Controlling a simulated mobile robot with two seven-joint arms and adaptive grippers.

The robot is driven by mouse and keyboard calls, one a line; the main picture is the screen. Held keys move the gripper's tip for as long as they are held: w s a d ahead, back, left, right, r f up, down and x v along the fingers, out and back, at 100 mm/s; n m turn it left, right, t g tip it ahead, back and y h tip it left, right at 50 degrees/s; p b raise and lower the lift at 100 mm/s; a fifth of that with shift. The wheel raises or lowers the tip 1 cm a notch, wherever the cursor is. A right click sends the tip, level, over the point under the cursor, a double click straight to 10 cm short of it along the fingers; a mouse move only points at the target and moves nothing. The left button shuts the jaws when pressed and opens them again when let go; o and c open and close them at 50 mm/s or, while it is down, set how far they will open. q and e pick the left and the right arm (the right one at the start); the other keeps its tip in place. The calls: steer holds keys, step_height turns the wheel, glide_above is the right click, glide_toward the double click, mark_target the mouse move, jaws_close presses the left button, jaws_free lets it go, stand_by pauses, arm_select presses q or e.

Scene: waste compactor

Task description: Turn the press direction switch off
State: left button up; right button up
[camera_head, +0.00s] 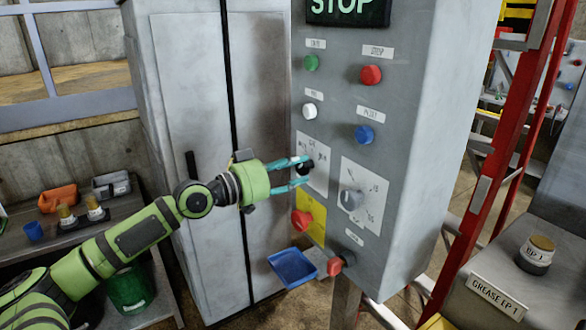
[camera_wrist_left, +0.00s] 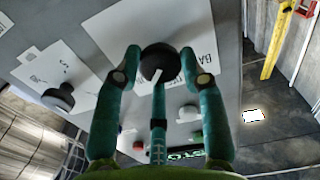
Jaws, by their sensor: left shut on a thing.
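The press direction switch is a black round knob (camera_head: 306,166) on a white label plate (camera_head: 318,178), at the left of the grey control panel (camera_head: 385,110). The left wrist view shows the knob (camera_wrist_left: 158,62) close up, with a white pointer mark and the letters "BA" at its right. My left gripper (camera_head: 307,171) has its teal fingers closed on either side of the knob, and in the left wrist view the fingertips (camera_wrist_left: 160,66) flank it. The rest of the plate's lettering is partly hidden or too small to read. My right gripper is not in view.
A grey knob (camera_head: 351,199) sits on the plate to the right. A red button (camera_head: 302,222) on yellow is below, a white button (camera_head: 310,111) and a blue one (camera_head: 364,134) above. A lit STOP display (camera_head: 348,8) tops the panel. A blue tray (camera_head: 292,268) is low down.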

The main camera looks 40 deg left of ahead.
arm_select(q)
steer(key=n, duration=0.2)
steer(key=r+n, duration=0.1)
steer(key=n, duration=0.1)
steer(key=shift+a+p, duration=0.2)
steer(key=shift+p, duration=0.15)
steer(key=shift+n+p, duration=0.95)
steer(key=shift+n, duration=1.55)
steer(key=o, duration=1.1)
steer(key=shift+w, duration=0.1)
steer(key=shift+f, duration=0.25)
steer(key=shift+f, duration=0.1)
